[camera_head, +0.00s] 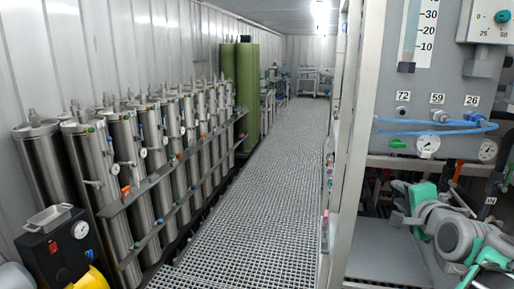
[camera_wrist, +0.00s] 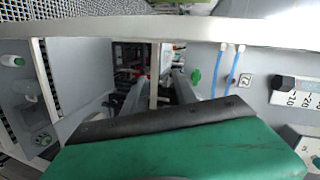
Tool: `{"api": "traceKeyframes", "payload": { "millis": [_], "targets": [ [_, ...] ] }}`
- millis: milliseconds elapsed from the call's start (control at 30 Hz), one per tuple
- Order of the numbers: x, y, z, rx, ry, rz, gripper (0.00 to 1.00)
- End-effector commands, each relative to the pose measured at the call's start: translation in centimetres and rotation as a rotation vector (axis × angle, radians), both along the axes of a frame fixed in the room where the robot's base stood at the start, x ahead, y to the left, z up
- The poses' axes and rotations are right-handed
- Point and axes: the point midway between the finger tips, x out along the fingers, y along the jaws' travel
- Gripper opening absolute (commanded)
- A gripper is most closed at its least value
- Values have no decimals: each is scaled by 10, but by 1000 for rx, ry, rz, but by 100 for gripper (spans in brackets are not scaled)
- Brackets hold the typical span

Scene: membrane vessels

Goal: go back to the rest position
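My gripper (camera_head: 398,204) is at the lower right in the head view, in front of the grey panel and above a flat grey surface. My grey and green arm is folded close behind it at the right edge. In the wrist view, a green body with a black edge fills the lower part. Beyond it, two grey fingers of my gripper (camera_wrist: 158,96) stand apart with nothing seen held between them.
A grey instrument panel (camera_head: 455,95) with gauges and blue tubes is close at the right, behind a pale upright post (camera_head: 355,130). Several steel vessels (camera_head: 125,150) line the left wall. Green cylinders (camera_head: 247,90) stand farther back. The grated walkway (camera_head: 265,170) between is clear.

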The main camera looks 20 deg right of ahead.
Motion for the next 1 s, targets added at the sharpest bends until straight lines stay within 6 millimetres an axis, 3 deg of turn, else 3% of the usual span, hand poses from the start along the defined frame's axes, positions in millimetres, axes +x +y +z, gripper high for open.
{"api": "traceKeyframes", "payload": {
  "millis": [167, 267, 333, 433, 500, 600, 700, 800, 1000],
  "targets": [
    [35, 66, -40, -108, 201, 153, 34],
    [49, 123, -74, -209, 361, 293, 34],
    [50, 173, -103, -306, 496, 429, 34],
    [34, 243, -144, -467, 685, 651, 34],
    [12, 286, -170, -583, 803, 814, 34],
    [-26, 328, -198, -731, 934, 1023, 34],
    [-56, 350, -215, -830, 1016, 1171, 34],
    [-71, 358, -223, -876, 1054, 1241, 34],
    [-73, 358, -224, -883, 1060, 1252, 34]
  ]
}}
